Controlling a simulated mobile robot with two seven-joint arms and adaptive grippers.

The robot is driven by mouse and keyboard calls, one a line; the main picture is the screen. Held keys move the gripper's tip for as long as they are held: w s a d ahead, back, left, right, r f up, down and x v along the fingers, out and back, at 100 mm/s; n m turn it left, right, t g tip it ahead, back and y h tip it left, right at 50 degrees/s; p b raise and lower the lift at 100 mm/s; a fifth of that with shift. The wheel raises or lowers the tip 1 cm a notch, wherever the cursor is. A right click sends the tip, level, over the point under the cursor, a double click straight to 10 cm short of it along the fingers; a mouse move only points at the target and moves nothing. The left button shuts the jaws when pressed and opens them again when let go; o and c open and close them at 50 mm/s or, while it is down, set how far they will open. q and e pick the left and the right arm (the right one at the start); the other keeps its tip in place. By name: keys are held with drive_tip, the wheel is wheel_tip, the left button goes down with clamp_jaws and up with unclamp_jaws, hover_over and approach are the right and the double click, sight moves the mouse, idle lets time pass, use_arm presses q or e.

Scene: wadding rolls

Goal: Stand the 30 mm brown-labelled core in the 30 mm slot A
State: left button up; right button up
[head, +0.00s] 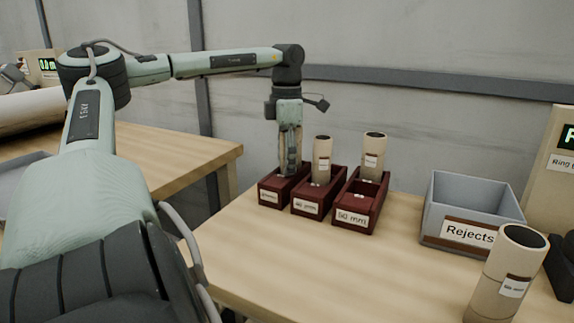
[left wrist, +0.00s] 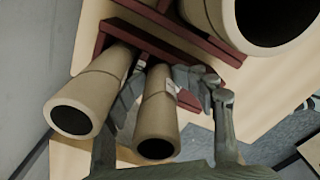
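My left gripper (head: 291,168) points down at the leftmost dark-red slot box (head: 268,199), whose label is too small to read. Its two fingers lie against both sides of a slim tan core, seen in the left wrist view (left wrist: 156,120) with a dark open end. In the head view this core (head: 291,140) shows between the fingers, upright, its lower end hidden in the box. The right finger partly covers its label, so the colour is unclear. In the left wrist view the gripper (left wrist: 165,88) appears shut on it. My right gripper is not in view.
Cores stand in the middle box (head: 322,155) and the right box (head: 373,160), close beside the gripper. A grey Rejects bin (head: 432,215) is to the right. A wide core (head: 492,285) stands at the front right. The front tabletop (head: 330,275) is clear.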

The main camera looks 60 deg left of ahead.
use_arm(q)
wheel_tip(320, 180, up, 12)
drive_tip(key=shift+f, duration=0.1)
drive_tip(key=shift+d, duration=0.1)
idle(0.4)
